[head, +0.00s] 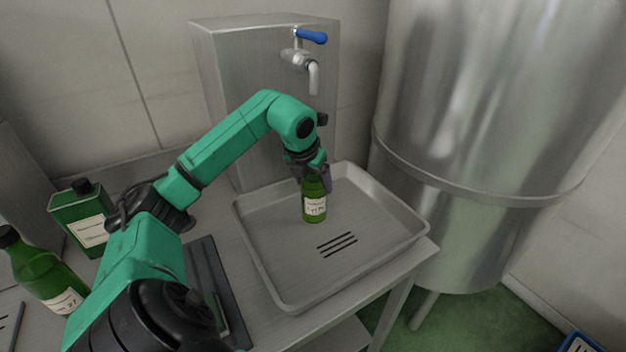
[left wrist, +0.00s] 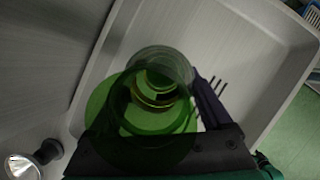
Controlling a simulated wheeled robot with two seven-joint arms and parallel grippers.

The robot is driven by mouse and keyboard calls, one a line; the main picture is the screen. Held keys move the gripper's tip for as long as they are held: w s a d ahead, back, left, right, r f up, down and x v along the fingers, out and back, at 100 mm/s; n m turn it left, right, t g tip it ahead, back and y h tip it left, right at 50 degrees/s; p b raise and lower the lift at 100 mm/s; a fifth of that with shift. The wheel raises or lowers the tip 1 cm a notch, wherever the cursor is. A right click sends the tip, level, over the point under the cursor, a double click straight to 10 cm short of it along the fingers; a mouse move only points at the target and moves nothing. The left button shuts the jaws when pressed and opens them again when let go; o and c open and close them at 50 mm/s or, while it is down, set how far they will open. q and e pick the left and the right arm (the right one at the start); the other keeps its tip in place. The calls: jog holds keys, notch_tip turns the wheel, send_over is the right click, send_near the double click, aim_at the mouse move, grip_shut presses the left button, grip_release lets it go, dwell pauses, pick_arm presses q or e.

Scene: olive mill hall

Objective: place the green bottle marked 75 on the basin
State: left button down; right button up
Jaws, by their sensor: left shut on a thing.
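My left gripper (head: 314,177) is shut on a green bottle (head: 315,207) with a pale label, its print too small to read surely. The bottle is upright inside the outline of the grey metal basin (head: 381,268), behind the dark drain slots. I cannot tell whether its bottom touches the basin floor. In the left wrist view the bottle (left wrist: 150,110) is seen from above through its green glass, beside a dark finger, with the basin (left wrist: 225,35) around it. My right gripper is not in view.
A blue-handled tap (head: 300,58) juts from the metal back panel (head: 232,75) over the basin's rear. A green can (head: 75,212) and another green bottle (head: 45,275) stand at left. A large steel tank (head: 490,110) is close at right. The basin's front is empty.

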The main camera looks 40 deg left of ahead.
pick_arm(q)
grip_release()
jog(key=shift+r, duration=0.3)
jog(key=s+d+r+b, duration=0.1)
jog(key=s+d+b, duration=0.1)
jog(key=s+b, duration=0.4)
jog(key=s+d+r+b, duration=0.1)
jog(key=s+d+b, duration=0.1)
jog(key=s+b, duration=0.4)
jog(key=b, duration=0.4)
jog(key=shift+s+r, duration=0.25)
